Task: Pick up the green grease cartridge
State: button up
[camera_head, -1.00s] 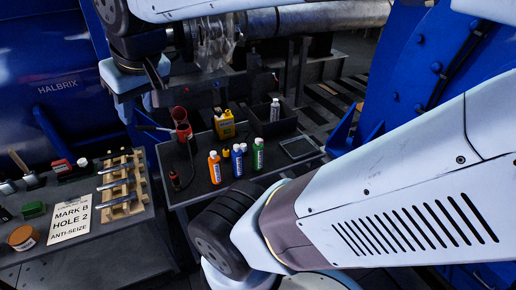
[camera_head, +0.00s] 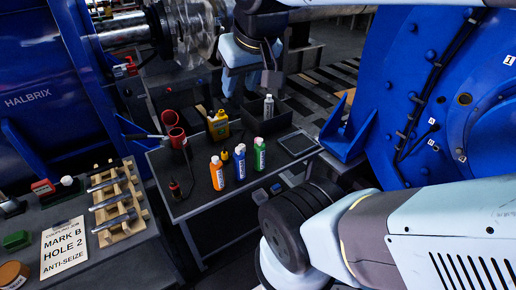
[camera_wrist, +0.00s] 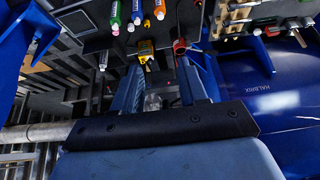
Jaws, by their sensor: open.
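The green grease cartridge (camera_head: 259,153) stands upright on the dark table (camera_head: 188,207), at the right end of a short row. A blue cartridge (camera_head: 239,163) and an orange cartridge (camera_head: 217,174) stand to its left. In the wrist view the green cartridge (camera_wrist: 115,17) is at the top edge, partly cut off, left of the blue one (camera_wrist: 136,12) and the orange one (camera_wrist: 159,9). My gripper (camera_head: 250,88) is open and empty, above and beyond the back of the table, apart from the cartridges. Its open fingers also show in the wrist view (camera_wrist: 160,88).
A yellow container (camera_head: 218,126) stands behind the row. A dark bin (camera_head: 284,116) holds a white bottle (camera_head: 268,107). Large blue machines (camera_head: 425,75) flank the table.

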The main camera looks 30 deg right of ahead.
jog(key=shift+d, duration=0.15)
jog(key=shift+o, duration=0.4)
jog(key=shift+o, duration=0.8)
jog(key=shift+w, duration=0.15)
jog(key=o, duration=0.5)
jog(key=w+d+f+m, duration=0.1)
jog(key=w+d+f, duration=0.3)
jog(key=w, duration=0.4)
jog(key=shift+w+d+f+h, duration=0.15)
jog(key=shift+f+h, duration=0.15)
jog(key=shift+f, duration=0.2)
jog(key=m+g+h, duration=0.1)
jog(key=m, duration=0.2)
send_over(260, 146)
jog(key=s+a, duration=0.2)
jog(key=s, duration=0.2)
notch_tip(260, 146, down, 28)
jog(key=x, duration=0.7)
jog(key=shift+d+f, duration=0.1)
jog(key=shift+d, duration=0.2)
jog(key=shift+x, duration=2.9)
